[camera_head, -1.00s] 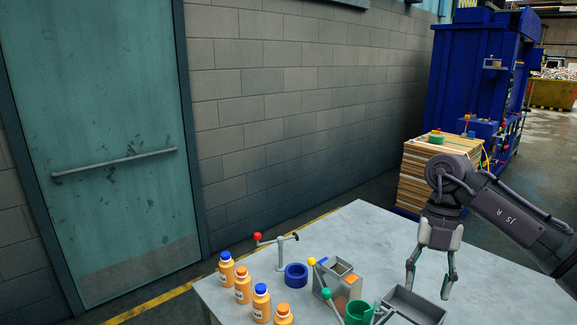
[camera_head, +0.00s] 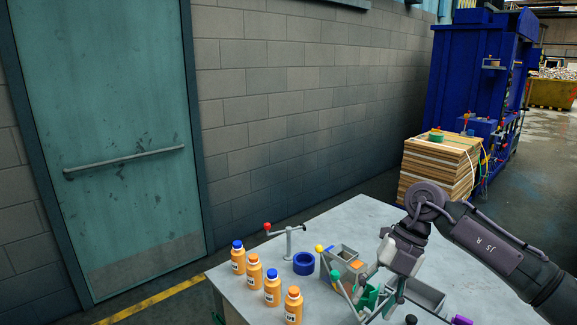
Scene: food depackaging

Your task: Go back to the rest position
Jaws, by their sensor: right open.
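My right gripper (camera_head: 380,296) is open and comes in from the right. It is over the front right of the grey table, with its fingers pointing down and left. Its fingers overlap the green cup (camera_head: 369,297) in the picture, and I cannot tell whether they touch it. Nothing shows between the fingers. My left gripper does not show.
Several orange bottles (camera_head: 271,287) with blue or orange caps stand at the table's (camera_head: 340,225) left edge. A blue ring (camera_head: 304,263), a red-knobbed stand (camera_head: 289,241), a grey divided box (camera_head: 342,256) and a grey tray (camera_head: 425,295) stand nearby. The table's back is clear.

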